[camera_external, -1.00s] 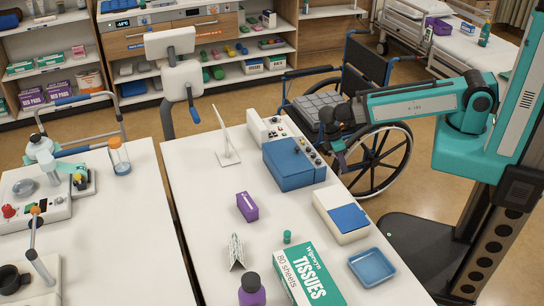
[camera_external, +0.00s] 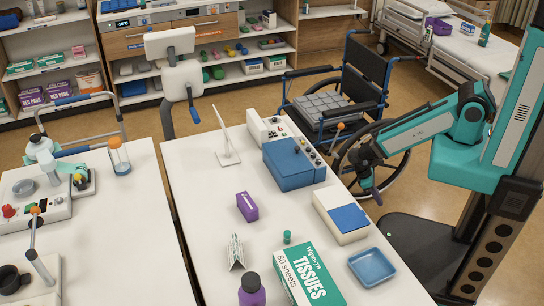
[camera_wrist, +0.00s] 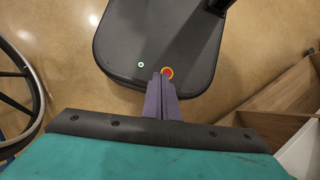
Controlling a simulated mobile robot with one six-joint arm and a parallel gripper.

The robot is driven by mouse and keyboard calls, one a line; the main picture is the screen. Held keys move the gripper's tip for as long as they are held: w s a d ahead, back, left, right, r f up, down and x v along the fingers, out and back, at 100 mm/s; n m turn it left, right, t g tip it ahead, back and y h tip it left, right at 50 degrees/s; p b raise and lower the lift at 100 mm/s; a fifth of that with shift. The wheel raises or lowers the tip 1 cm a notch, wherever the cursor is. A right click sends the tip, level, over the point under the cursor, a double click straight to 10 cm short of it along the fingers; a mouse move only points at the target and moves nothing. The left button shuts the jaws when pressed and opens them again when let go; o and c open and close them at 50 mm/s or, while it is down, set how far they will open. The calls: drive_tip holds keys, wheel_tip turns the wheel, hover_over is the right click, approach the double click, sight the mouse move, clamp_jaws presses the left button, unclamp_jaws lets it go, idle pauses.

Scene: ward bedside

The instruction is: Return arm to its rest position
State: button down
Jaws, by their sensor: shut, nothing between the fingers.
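My gripper (camera_external: 375,194) hangs pointing down in the external view, just right of the table's right edge and in front of the wheelchair's large wheel. It holds nothing. My teal arm reaches left from its column, bent down at the wrist. In the wrist view, the two purple-grey fingers (camera_wrist: 161,98) are together with no gap between them. Beyond their tips lies the dark base of my own body, with a red and yellow button on it.
The wheelchair (camera_external: 340,105) stands close behind my gripper. The white table (camera_external: 205,230) carries a blue box (camera_external: 294,162), a white box with a blue lid panel (camera_external: 341,216), a blue tray (camera_external: 372,268) and a tissue box (camera_external: 311,277). Open floor lies right of the wheelchair.

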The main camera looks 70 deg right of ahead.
drive_tip(key=shift+s+f+m+t, duration=0.15)
drive_tip(key=shift+f+m+t, duration=0.25)
drive_tip(key=shift+f+m, duration=0.8)
